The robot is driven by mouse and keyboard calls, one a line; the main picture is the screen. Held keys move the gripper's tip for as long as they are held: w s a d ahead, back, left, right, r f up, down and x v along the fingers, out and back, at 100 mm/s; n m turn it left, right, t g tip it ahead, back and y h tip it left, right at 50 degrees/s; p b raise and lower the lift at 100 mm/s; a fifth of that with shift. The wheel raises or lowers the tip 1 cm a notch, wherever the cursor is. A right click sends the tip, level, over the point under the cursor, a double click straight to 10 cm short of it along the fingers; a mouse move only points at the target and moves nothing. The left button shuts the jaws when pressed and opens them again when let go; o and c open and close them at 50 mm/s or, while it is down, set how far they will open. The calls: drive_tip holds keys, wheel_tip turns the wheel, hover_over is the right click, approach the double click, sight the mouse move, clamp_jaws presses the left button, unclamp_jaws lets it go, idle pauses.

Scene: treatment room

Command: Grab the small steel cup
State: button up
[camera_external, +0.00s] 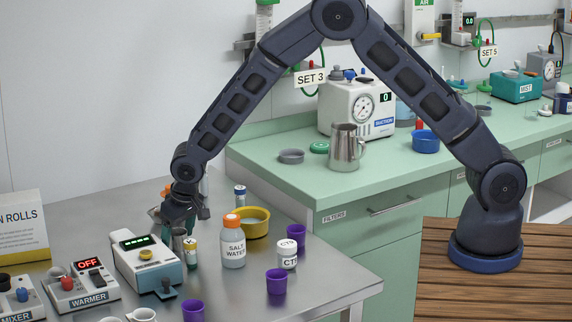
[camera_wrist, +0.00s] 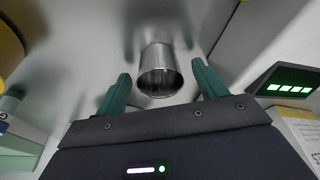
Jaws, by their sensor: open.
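The small steel cup (camera_wrist: 160,75) is in the wrist view, a shiny metal cylinder with its open rim toward the camera. It lies between the two green fingers of my gripper (camera_wrist: 160,88), with a gap on each side. In the external view my gripper (camera_external: 180,222) points down over the steel table. My gripper is open and holds nothing.
Purple cups (camera_external: 276,283) stand toward the front. A larger steel jug (camera_external: 345,150) is on the green counter.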

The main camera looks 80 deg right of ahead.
drive_tip(key=shift+f, duration=0.2)
drive_tip(key=c, duration=1.1)
drive_tip(key=shift+o, duration=0.2)
